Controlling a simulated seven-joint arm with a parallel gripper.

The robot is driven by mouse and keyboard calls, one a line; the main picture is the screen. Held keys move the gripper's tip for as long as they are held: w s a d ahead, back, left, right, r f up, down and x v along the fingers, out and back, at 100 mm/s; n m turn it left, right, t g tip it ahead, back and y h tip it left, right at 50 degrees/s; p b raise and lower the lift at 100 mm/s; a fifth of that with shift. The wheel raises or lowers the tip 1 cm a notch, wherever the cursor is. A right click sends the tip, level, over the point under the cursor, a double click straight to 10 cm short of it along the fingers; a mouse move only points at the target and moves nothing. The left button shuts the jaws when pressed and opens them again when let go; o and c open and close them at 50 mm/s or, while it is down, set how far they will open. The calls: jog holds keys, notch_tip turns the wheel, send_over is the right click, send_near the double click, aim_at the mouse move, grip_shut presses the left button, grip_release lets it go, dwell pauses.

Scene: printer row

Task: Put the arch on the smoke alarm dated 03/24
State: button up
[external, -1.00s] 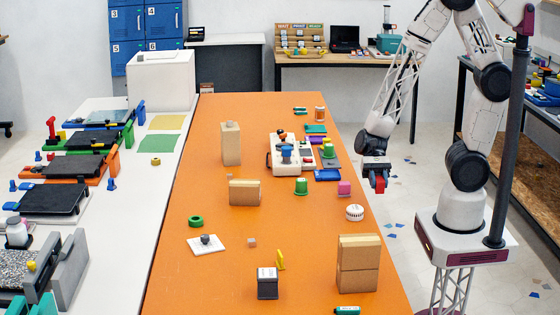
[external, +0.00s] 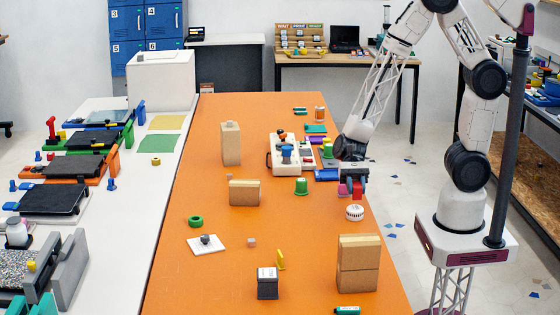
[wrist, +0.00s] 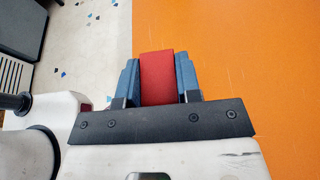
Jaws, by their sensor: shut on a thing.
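My gripper (external: 357,183) is shut on a red block, which I take to be the arch (wrist: 157,78). In the wrist view the arch sits between the two blue fingers; its full shape cannot be told. A white round smoke alarm (external: 355,213) with dark slots around its side lies near the right edge of the orange table in the external view. The gripper and arch appear above and slightly behind the alarm, apart from it. Its date is not legible. The alarm does not show in the wrist view.
The orange table (external: 310,225) is clear left of the alarm.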

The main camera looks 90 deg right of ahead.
aim_at(355, 207)
jog(key=shift+f, duration=1.75)
jog(key=shift+f, duration=0.1)
jog(key=o, duration=0.9)
jog(key=shift+v, duration=6.05)
